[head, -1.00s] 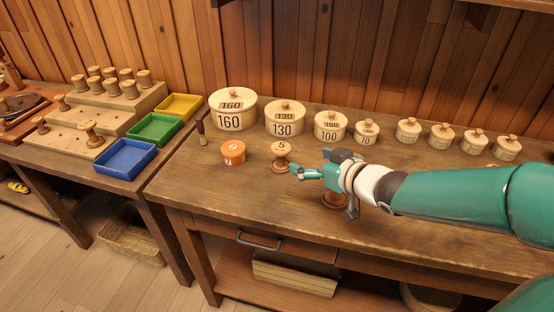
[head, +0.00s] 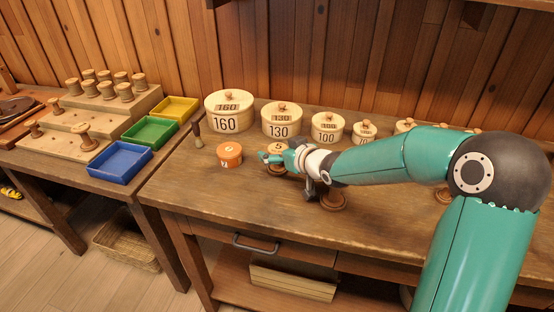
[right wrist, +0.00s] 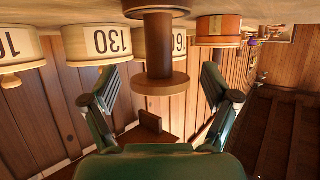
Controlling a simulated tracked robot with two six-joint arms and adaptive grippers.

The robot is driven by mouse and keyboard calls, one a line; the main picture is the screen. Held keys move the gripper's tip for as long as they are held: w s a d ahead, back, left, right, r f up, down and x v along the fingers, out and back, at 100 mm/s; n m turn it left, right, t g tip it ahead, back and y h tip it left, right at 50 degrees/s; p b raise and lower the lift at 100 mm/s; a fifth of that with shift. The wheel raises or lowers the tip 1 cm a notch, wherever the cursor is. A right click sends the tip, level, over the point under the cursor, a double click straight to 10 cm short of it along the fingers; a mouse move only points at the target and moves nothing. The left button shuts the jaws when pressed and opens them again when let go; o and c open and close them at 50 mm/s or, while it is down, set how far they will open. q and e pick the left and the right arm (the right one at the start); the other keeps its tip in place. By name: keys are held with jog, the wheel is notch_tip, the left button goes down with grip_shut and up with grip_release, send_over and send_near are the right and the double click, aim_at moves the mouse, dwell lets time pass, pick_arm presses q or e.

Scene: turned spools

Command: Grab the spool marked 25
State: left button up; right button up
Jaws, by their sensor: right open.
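A wooden spool (head: 276,147) stands upright on the bench, left of centre in the head view. Its top shows a mark that reads like 5; whether it is 25 I cannot tell. My right gripper (head: 268,157) is open at this spool and hides part of its stem. In the right wrist view, which is upside down, the spool (right wrist: 158,45) stands between the two spread fingers of the gripper (right wrist: 157,95), with no finger visibly closed on it. A second spool (head: 332,201) stands under my right forearm, its top hidden. My left gripper is not in view.
An orange round box (head: 229,154) stands close left of the spool. Lidded boxes marked 160 (head: 226,124), 130 (head: 278,130) and 100 (head: 326,135) line the back. Blue (head: 120,164), green (head: 150,132) and yellow trays lie on the left table.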

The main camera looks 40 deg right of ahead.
jog(key=shift+w, duration=0.1)
jog(key=shift+c, duration=0.2)
jog(key=c, duration=1.2)
jog(key=shift+c, duration=0.2)
